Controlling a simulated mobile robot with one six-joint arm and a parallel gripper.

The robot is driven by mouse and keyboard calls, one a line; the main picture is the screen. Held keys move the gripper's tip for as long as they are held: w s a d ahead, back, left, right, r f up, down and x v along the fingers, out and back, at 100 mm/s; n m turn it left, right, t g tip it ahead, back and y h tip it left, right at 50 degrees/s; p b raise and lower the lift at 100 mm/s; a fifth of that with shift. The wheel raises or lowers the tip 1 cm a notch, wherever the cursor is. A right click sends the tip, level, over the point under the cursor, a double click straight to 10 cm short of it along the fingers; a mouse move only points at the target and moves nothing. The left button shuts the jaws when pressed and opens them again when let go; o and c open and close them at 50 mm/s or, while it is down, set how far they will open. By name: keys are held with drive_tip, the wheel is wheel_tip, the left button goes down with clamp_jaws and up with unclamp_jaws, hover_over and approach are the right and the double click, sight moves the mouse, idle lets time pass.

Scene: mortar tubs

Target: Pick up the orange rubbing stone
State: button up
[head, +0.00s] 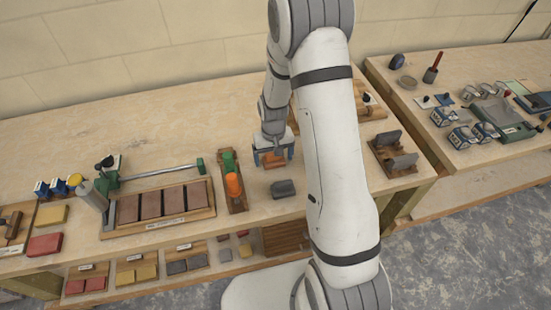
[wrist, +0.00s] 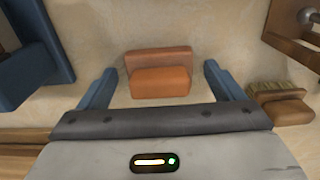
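The orange rubbing stone (wrist: 160,82) lies on the bench in the wrist view, a small block with a brighter orange face and a duller brown-orange face behind it. In the head view the stone (head: 274,161) shows below my gripper (head: 273,155), partly covered by its blue fingers. In the wrist view my gripper (wrist: 159,76) is open, with one blue finger on each side of the stone and a visible gap on both sides. Nothing is held. The exact height of the fingertips over the bench is hard to tell.
A brush (wrist: 278,101) lies close to the right finger in the wrist view. In the head view, a dark grey block (head: 284,188) sits in front of the gripper. A wooden board with a green-and-orange tool (head: 233,184) stands just left. My arm hides bench behind it.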

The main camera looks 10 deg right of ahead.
drive_tip(key=c, duration=1.2)
wheel_tip(320, 180, up, 10)
drive_tip(key=shift+r+b, duration=0.1)
drive_tip(key=shift+b, duration=0.8)
